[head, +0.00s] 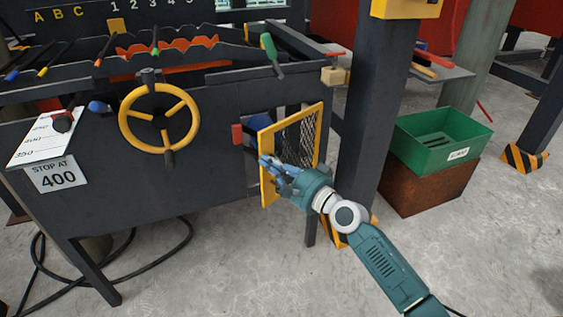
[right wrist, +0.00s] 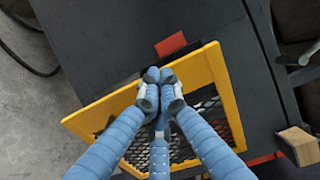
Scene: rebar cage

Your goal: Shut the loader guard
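The loader guard (head: 268,178) is a yellow-framed panel with dark mesh at the right end of the dark machine front. It stands ajar, its left edge swung out from the opening. In the right wrist view the guard's frame (right wrist: 228,95) lies behind my fingers. My right gripper (head: 270,163) is at the guard's outer side, near its left edge. Its fingertips (right wrist: 160,76) are together with nothing seen between them, overlapping the frame; I cannot tell whether they touch it. A red block (head: 238,134) sits left of the opening and shows in the wrist view (right wrist: 171,44). My left gripper is out of view.
A yellow handwheel (head: 127,117) and a "STOP AT 400" sign (head: 57,174) are on the machine front. A dark post (head: 376,110) stands right of the guard. A green bin (head: 436,142) sits on a rusty box (head: 421,188). The floor in front is mostly clear.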

